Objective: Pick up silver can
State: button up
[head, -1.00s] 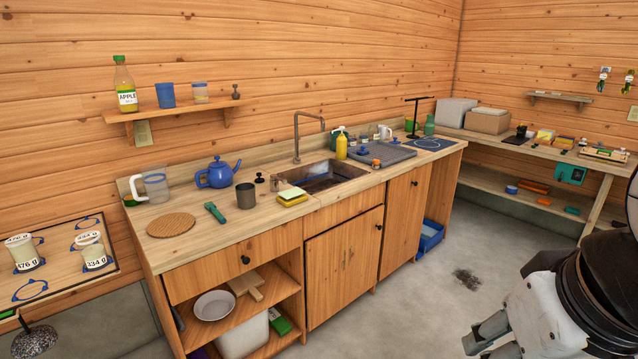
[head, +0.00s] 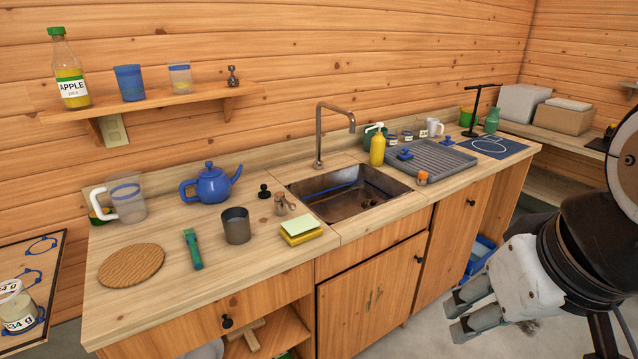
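The silver can (head: 236,226) is a dark grey metal cylinder with an open top, upright on the wooden counter left of the sink. My gripper (head: 455,318) is at the lower right of the head view, in front of the cabinet doors and well apart from the can. Its two fingers are spread with a gap between them, and nothing shows between them.
Around the can on the counter (head: 160,308) are a green-handled tool (head: 193,249), a round wooden mat (head: 131,265), a blue teapot (head: 213,186) and yellow sponges (head: 301,231). A small brown jar (head: 280,204) stands between can and sink (head: 350,195).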

aim_at(237, 226)
jog(key=i+l+u, duration=0.15)
jog(key=u, duration=0.2)
jog(key=l+u, duration=0.3)
jog(key=i+l+u, duration=0.15)
jog(key=u, duration=0.2)
jog(key=l, duration=0.1)
